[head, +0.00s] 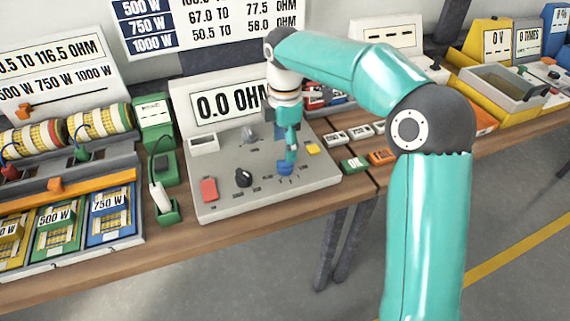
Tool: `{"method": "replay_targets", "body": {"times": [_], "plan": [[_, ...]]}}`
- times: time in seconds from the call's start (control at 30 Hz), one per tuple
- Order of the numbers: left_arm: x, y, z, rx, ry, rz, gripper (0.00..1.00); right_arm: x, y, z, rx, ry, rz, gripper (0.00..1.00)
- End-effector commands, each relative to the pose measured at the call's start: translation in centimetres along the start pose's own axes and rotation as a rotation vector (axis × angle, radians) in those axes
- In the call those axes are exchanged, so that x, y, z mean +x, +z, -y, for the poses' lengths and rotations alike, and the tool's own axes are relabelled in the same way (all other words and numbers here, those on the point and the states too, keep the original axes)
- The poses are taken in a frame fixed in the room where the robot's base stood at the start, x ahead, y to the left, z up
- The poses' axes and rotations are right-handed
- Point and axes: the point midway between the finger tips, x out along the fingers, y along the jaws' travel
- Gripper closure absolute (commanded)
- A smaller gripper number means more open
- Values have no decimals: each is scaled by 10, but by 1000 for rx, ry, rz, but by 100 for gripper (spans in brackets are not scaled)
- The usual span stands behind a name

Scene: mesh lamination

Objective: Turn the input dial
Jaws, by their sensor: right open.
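A grey sloped console (222,210) with a display reading 0.0 OHM stands on the bench in the middle. It carries a blue dial (285,169) near its front right, a black dial (243,177) near its front middle and a grey knob (249,134) further back. The small labels are too blurred to tell which one is the input dial. My right gripper (290,156) points down just above the blue dial with its fingers open. I cannot tell whether the fingers touch the dial. My left gripper is out of view.
The console also has a red button (208,189) and a yellow button (312,148). A green holder with a white probe (160,196) stands close on its left. Racks of wound coils (100,122) fill the left. Small green and orange blocks (381,156) lie to the right.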

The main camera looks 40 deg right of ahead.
Motion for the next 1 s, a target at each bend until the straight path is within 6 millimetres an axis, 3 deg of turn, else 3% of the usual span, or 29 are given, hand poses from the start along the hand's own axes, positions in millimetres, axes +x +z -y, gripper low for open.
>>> {"method": "replay_targets", "body": {"times": [0.1,0.3,0.77,1.0], "plan": [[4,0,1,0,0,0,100,26,1,1,1,-4,1,32],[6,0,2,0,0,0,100,53,1,0,0,-1,1,32],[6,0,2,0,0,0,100,64,1,0,1,0,0,32],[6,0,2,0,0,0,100,64,1,0,1,0,0,72]]}}
